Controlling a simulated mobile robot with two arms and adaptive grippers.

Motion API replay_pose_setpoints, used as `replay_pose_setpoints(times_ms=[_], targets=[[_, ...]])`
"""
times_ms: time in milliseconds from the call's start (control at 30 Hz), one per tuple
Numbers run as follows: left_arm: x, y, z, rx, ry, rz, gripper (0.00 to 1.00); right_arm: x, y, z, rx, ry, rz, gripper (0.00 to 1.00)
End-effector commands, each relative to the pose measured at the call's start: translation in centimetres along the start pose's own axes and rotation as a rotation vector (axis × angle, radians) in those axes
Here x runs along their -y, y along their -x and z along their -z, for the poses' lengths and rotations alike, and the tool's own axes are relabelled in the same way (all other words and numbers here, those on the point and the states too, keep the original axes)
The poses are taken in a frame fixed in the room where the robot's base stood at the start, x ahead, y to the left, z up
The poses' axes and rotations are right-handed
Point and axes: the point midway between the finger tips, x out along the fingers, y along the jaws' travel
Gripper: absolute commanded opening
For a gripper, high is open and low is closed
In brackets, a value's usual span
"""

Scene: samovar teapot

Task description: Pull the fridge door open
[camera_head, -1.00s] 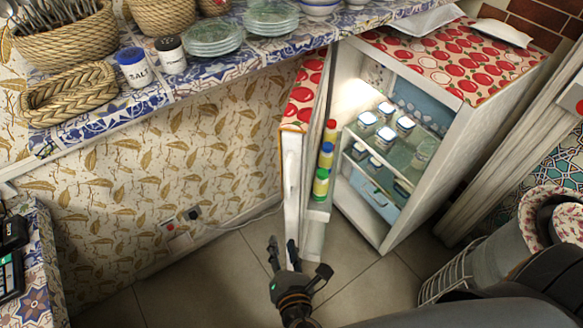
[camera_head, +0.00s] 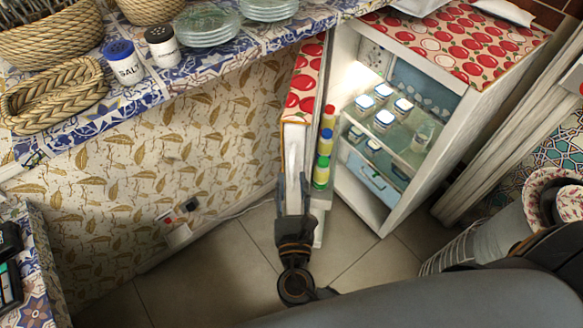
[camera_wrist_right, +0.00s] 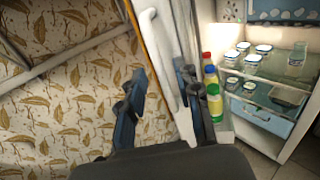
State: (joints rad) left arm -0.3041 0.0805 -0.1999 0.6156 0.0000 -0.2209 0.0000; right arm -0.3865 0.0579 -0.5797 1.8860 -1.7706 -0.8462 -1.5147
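The fridge (camera_head: 440,115) stands at the right with its red apple-patterned top. Its door (camera_head: 302,105) stands wide open, swung out toward the wallpapered wall, and the lit inside shows. A white handle (camera_wrist_right: 160,65) runs along the door's outer side in the right wrist view. My right gripper (camera_head: 293,190) is at the lower part of the door, one finger on each side of it. In the wrist view, my right gripper's fingers (camera_wrist_right: 160,100) are apart, with a gap between the left finger and the door. Contact on the right side is unclear. My left gripper is not in view.
Bottles (camera_head: 323,155) stand in the door shelf, and several jars (camera_head: 384,115) stand on the glass shelves inside. A tiled counter (camera_head: 160,97) with baskets, shakers and plates is above left. A metal basket (camera_head: 452,250) is at the right. Floor is clear left of the door.

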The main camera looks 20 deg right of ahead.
Motion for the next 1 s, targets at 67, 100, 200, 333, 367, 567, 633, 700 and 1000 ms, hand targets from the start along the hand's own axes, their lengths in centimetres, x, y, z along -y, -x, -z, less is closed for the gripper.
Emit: replay_pose_setpoints(times_ms=[67, 100, 200, 333, 367, 567, 633, 700, 1000], targets=[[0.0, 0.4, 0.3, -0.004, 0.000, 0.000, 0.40, 0.0, -1.4, -0.2, 0.002, 0.000, 0.000, 0.33], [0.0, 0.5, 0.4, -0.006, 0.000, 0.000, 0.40, 0.0, -1.8, -0.1, 0.001, 0.000, 0.000, 0.33], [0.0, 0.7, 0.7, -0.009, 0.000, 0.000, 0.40, 0.0, -2.8, -0.1, 0.000, 0.000, 0.000, 0.33], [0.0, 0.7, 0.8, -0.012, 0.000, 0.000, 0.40, 0.0, -3.3, 0.0, 0.000, -0.001, -0.001, 0.33], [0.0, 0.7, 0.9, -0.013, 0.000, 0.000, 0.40, 0.0, -3.4, 0.0, -0.001, -0.001, -0.001, 0.33], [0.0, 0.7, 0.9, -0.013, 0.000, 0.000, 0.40, 0.0, -3.4, 0.0, -0.001, -0.002, -0.001, 0.33], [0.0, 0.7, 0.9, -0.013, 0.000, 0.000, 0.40, 0.0, -3.4, 0.0, -0.001, -0.002, 0.000, 0.25], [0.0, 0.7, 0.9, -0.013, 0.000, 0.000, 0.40, 0.0, -3.4, 0.0, -0.001, -0.002, 0.000, 0.11], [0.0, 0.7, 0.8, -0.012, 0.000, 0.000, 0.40, 0.0, -3.4, 0.0, -0.001, -0.001, -0.001, 0.00]])
